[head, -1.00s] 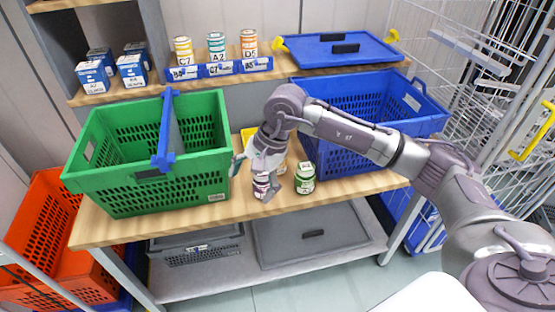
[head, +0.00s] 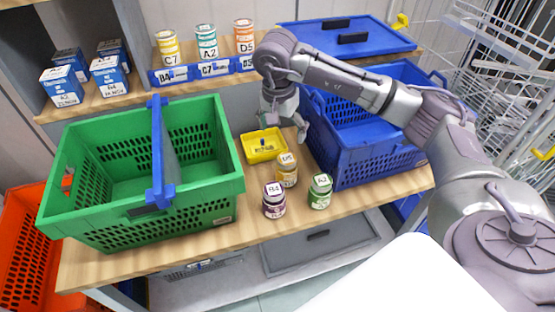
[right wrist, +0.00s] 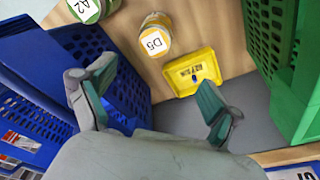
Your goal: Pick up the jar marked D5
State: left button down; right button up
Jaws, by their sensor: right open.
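The jar marked D5 (head: 287,170) stands upright on the wooden table, with a yellowish body and a white label. It also shows near the top of the right wrist view (right wrist: 153,38). My right gripper (head: 284,124) is open and empty, behind the jar and beside the yellow tray; it does not touch the jar. In the right wrist view, its two fingers (right wrist: 158,100) are spread apart, with the jar beyond them. My left gripper is not in view.
A purple jar marked B4 (head: 273,201) and a green jar marked A2 (head: 320,192) stand close to D5. The yellow tray (head: 252,158) is behind. A green tote (head: 215,212) and a blue tote (head: 385,165) flank them. An orange can marked D5 (head: 244,40) is on the shelf.

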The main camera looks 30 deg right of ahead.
aim_at(287, 158)
jog(key=f, duration=0.5)
jog(key=d+f, duration=0.1)
jog(key=f, duration=0.1)
jog(key=shift+f+p, duration=0.3)
jog(key=shift+f, duration=0.6)
jog(key=f, duration=0.2)
jog(key=f+p, duration=0.1)
jog(key=shift+s+d+f, duration=0.25)
jog(key=shift+s+f, duration=0.05)
jog(key=shift+w+d+f, duration=0.1)
jog(key=shift+w+f, duration=0.05)
jog(key=shift+f, duration=0.35)
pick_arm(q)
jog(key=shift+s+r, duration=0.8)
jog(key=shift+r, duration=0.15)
pick_arm(e)
jog(key=c, duration=0.5)
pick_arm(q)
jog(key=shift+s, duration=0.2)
pick_arm(e)
jog(key=shift+r, duration=0.1)
jog(key=c, duration=1.1)
